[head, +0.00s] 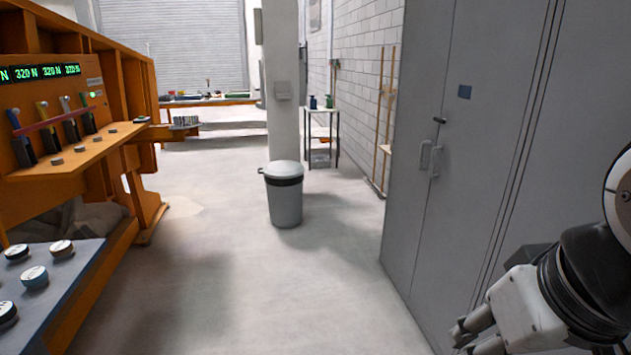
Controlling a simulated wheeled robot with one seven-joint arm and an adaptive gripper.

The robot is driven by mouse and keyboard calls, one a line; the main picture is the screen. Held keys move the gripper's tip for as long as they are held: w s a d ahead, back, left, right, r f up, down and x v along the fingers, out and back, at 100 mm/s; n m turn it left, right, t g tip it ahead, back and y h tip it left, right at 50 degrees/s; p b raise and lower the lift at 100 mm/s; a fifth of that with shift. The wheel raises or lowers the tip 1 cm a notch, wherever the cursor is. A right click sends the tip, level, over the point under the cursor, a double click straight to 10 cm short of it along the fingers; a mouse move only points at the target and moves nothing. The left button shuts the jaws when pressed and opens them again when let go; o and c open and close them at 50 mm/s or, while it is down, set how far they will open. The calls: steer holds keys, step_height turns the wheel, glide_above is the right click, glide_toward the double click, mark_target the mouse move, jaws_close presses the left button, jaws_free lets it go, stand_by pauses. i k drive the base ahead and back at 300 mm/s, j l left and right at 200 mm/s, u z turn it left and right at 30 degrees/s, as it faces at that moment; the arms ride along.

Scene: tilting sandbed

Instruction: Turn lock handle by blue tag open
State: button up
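A grey metal cabinet (400,195) stands at the right in the head view. A small dark lock handle (440,120) sits below and left of the tag, near the seam between the doors, and looks roughly level. Two pale pull handles (430,157) are below it, and the doors look shut. My gripper (462,342) is at the lower right, below and apart from the lock handle. Its fingers point left and are partly cut off by the bottom edge, so their opening is unclear.
An orange rig (98,160) with coloured levers and green displays stands at the left. A table (75,285) with round weights is in front of it. A grey bin (285,195) stands mid-floor before a pillar (283,120). The floor between rig and cabinet is otherwise clear.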

mark_target(443, 121)
steer(key=i, duration=1.2)
steer(key=i+l+u, duration=0.15)
steer(key=i, duration=1.1)
